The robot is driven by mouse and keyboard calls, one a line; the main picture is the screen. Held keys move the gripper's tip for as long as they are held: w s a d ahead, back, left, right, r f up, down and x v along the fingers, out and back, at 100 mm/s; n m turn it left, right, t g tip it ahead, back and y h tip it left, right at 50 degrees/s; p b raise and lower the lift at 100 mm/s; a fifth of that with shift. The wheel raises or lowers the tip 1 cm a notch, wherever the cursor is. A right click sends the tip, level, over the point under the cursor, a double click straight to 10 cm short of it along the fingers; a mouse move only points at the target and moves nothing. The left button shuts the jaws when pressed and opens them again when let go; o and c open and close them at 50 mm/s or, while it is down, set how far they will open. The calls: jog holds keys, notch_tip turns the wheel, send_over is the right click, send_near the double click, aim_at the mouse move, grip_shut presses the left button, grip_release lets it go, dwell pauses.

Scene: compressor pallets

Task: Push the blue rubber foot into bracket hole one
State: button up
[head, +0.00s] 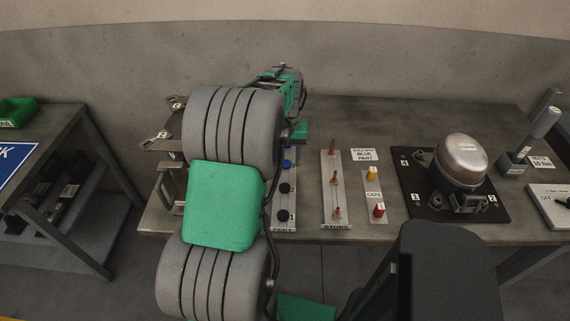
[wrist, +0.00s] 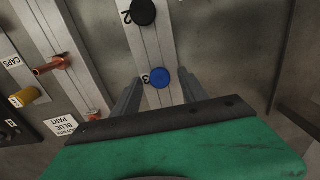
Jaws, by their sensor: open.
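The blue rubber foot (wrist: 160,77) sits at position 3 on the pale feet strip (wrist: 153,45). My gripper (wrist: 161,80) is open, with one finger on each side of the blue foot in the wrist view; I cannot tell whether either finger touches it. The blue foot also shows in the head view (head: 287,164), close beside my arm. The silver compressor (head: 461,160) sits on a black plate (head: 427,203) at the right, with corner labels 1, 2 and 4 visible. Label 1 (head: 415,198) marks the front left corner; its hole is too small to make out.
Black feet stand at positions 1 (head: 283,216) and 2 (head: 285,188) on the strip. The studs rail (head: 333,197) and caps strip (head: 367,208) lie between the feet and the compressor. A torque tool (head: 532,140) stands at far right. My arm hides much of the bench's left.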

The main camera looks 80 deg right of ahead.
aim_at(285, 162)
grip_shut()
dwell(0.4)
dwell(0.8)
jog(key=shift+r, duration=0.1)
jog(key=shift+r+p, duration=2.05)
jog(key=shift+r, duration=0.9)
jog(key=shift+w, duration=0.1)
